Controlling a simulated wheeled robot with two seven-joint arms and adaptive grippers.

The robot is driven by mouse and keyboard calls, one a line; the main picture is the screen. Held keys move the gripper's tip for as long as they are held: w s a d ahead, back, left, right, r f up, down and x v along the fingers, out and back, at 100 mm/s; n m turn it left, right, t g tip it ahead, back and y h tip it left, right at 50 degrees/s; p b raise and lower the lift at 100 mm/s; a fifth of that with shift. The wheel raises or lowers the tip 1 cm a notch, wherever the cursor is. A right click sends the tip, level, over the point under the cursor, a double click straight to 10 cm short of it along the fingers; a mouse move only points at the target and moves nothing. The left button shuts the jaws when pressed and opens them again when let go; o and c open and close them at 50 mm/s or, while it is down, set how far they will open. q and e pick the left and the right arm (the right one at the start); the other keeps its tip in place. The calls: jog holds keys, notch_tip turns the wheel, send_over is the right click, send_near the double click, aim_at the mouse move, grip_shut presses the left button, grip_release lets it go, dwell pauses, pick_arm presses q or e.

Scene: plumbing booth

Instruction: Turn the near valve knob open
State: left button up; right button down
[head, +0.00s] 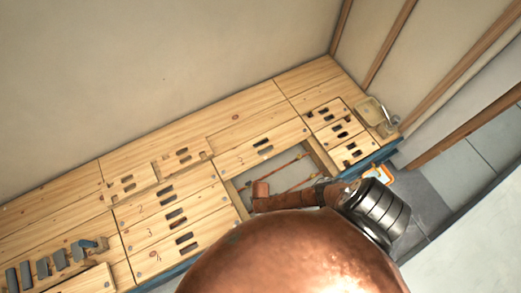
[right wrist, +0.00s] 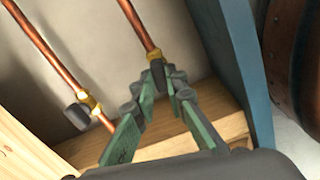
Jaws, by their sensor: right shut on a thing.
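In the right wrist view two copper pipes run down a pale wall. The right pipe ends in a brass valve (right wrist: 154,55) with a dark knob (right wrist: 157,70). My right gripper (right wrist: 164,84) has its green fingers shut on that knob, and the fingertips partly hide it. The left pipe carries a second brass valve (right wrist: 89,103) with a dark knob (right wrist: 76,116), apart from my fingers. In the head view thin copper pipes (head: 288,164) show inside an opening in the wooden bench. My own arm covers part of that opening, and no gripper can be made out there.
The wooden bench (head: 165,212) has slotted, numbered panels around the opening. A blue edge (right wrist: 238,60) stands close to the right of my gripper, and a wooden ledge (right wrist: 185,132) lies below it. Grey blocks (head: 43,267) sit at lower left in the head view.

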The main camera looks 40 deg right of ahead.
jog(key=shift+d+n, duration=0.1)
jog(key=shift+n, duration=1.1)
jog(key=c, duration=1.9)
grip_release()
jog(key=shift+c, duration=0.2)
notch_tip(320, 180, up, 12)
